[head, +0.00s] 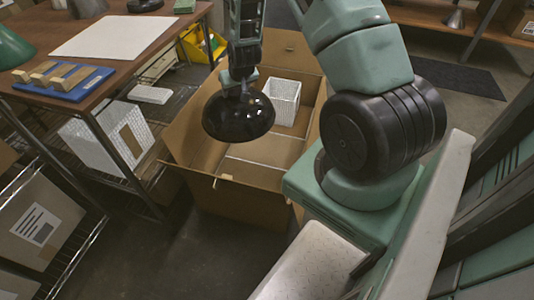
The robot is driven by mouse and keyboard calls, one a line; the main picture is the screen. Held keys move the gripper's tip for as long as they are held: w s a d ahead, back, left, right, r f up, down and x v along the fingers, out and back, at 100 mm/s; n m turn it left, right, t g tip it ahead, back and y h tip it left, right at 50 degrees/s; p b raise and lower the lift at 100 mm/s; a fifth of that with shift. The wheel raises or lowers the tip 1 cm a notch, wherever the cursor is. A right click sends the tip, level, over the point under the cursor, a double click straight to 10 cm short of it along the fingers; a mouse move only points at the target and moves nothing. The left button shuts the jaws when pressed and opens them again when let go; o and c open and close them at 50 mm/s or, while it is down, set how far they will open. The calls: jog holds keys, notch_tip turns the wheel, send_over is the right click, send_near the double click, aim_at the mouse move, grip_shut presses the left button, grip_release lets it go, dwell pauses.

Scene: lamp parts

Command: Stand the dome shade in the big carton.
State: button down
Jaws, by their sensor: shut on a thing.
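A glossy black dome shade (238,117) hangs in my gripper (240,84), rounded and wide at the bottom. My gripper is shut on its top. In the head view the shade shows over the left part of the big carton (227,191), an open brown box on the floor. Whether the shade is above the rim or inside it, I cannot tell. A white textured box-shaped thing (283,102) stands inside the carton at the back right. The shade hides part of the carton's inside.
A wooden table (130,75) at the left holds a white sheet (113,36), a blue tray (62,84) with wooden blocks and a green shade (12,48). A white basket (105,140) and a yellow bin (203,42) stand near it. A shelf with cartons is at lower left.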

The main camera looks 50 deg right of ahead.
jog(key=d+f+b, duration=0.3)
jog(key=f, duration=0.1)
jog(key=d+f+m+b, duration=0.1)
jog(key=d+f+b, duration=0.2)
jog(key=f+b, duration=0.1)
jog(key=d+f+m+b, duration=0.1)
jog(key=d+f+b, duration=0.2)
jog(key=f, duration=0.1)
jog(key=shift+s+f+h, duration=0.2)
jog(key=shift+h, duration=0.2)
notch_tip(320, 180, down, 24)
jog(key=d+b, duration=0.2)
jog(key=b, duration=1.4)
jog(key=shift+s+f, duration=0.2)
jog(key=shift+f, duration=0.15)
jog(key=shift+c, duration=2.1)
grip_release()
